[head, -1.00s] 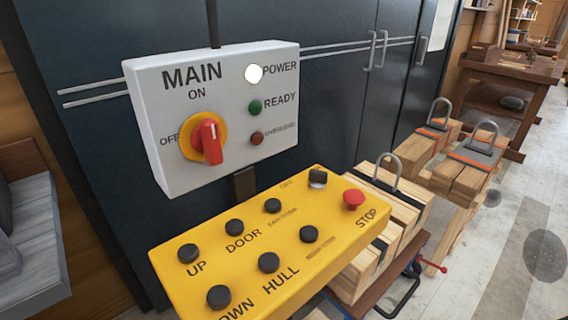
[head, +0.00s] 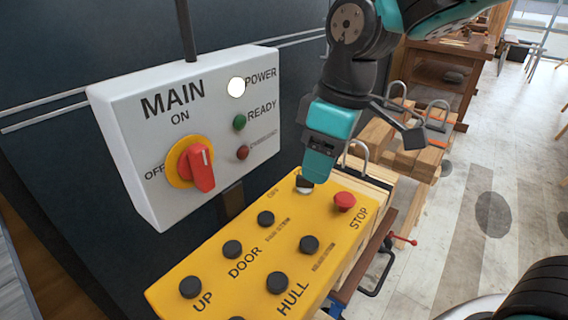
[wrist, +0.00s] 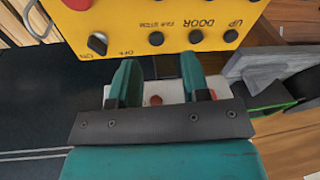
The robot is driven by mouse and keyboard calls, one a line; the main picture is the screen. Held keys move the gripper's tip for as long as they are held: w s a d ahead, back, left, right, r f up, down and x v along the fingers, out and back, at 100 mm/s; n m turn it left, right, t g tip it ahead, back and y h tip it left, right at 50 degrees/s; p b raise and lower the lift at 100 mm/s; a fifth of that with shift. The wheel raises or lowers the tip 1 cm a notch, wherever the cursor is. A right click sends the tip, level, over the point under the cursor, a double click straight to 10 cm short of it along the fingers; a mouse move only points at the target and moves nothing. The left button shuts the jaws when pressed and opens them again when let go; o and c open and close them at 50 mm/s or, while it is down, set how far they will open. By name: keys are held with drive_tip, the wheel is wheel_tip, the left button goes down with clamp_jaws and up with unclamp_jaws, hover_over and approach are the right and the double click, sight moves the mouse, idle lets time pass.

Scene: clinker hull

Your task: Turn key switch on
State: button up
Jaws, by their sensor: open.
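The key switch (head: 304,185) is a small dark and silver knob at the far edge of the yellow control panel (head: 215,268). In the wrist view it is a black knob (wrist: 97,43) between the ON and OFF labels; its exact turn is hard to read. My gripper (head: 309,180) hangs above that edge in the head view, its tips hidden or overlapping the switch. In the wrist view my gripper (wrist: 158,68) is open and empty, its two teal fingers apart. The switch lies beyond the left finger, not between the fingers.
The white MAIN box (head: 125,95) stands behind the panel, with a red rotary handle (head: 201,168) and a lit POWER lamp (head: 236,87). A red STOP button (head: 344,202) is right of the key switch. Several black buttons fill the panel. Timber blocks with shackles stand beyond.

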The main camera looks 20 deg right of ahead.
drive_tip(key=w+d+r+n+h+p, duration=0.2)
drive_tip(key=w+r+n+p, duration=0.15)
drive_tip(key=w, duration=0.95)
drive_tip(key=p, duration=0.3)
approach(305, 183)
drive_tip(key=f, duration=0.3)
drive_tip(key=w+f, duration=0.1)
drive_tip(key=f, duration=0.2)
drive_tip(key=a+f, duration=0.1)
drive_tip(key=f, duration=0.2)
drive_tip(key=shift+w, duration=0.25)
clamp_jaws()
